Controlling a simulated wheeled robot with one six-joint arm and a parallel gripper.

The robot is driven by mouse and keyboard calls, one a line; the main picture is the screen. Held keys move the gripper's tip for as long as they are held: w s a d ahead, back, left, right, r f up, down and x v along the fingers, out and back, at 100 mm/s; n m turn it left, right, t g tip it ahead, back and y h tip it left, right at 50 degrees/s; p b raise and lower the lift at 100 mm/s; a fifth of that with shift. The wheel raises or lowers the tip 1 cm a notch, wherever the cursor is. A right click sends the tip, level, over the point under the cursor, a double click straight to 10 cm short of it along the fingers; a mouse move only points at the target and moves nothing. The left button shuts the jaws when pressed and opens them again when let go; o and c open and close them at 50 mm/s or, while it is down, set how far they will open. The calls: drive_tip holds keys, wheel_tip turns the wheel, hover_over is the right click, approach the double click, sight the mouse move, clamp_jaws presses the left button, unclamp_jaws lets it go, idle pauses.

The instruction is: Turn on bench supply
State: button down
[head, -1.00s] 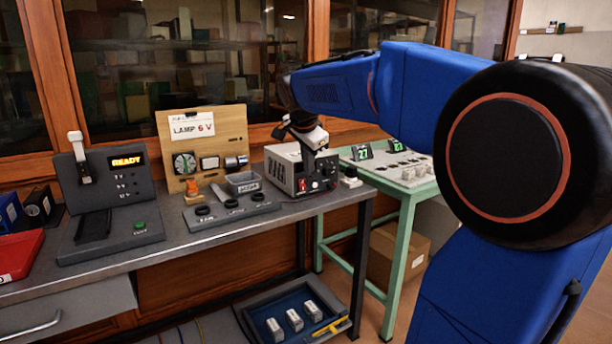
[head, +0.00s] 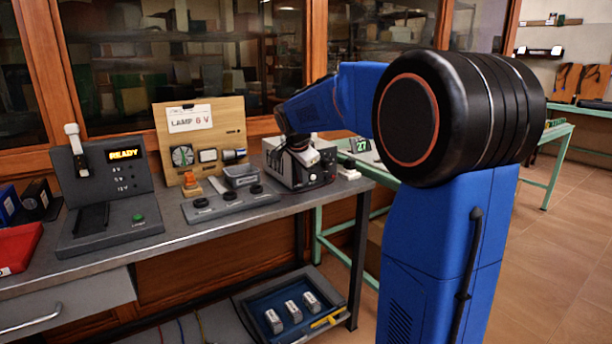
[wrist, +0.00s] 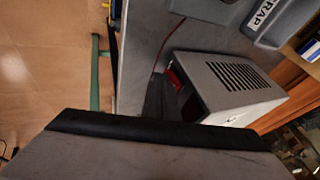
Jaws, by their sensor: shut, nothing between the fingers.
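The bench supply (head: 281,169) is a light grey metal box with a dark front panel, at the right end of the workbench. In the wrist view its vented casing (wrist: 225,88) lies right of centre, with part of the dark front and a red patch at its left edge. My gripper (head: 313,158) is shut and empty, close in front of and above the supply's front panel. In the wrist view the dark fingers (wrist: 158,98) show beside that front; I cannot tell whether they touch it. The power switch is not clearly visible.
A lamp board (head: 205,147), a block with several dark knobs (head: 232,203) and a grey READY console (head: 110,195) stand left of the supply. A small white item (head: 349,174) sits to its right. A green-framed table (head: 330,225) stands beyond the bench.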

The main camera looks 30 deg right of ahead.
drive_tip(key=shift+w+f, duration=0.1)
idle(0.3)
drive_tip(key=shift+w+f, duration=0.1)
drive_tip(key=shift+w, duration=0.05)
drive_tip(key=shift+r, duration=0.2)
drive_tip(key=shift+r, duration=0.6)
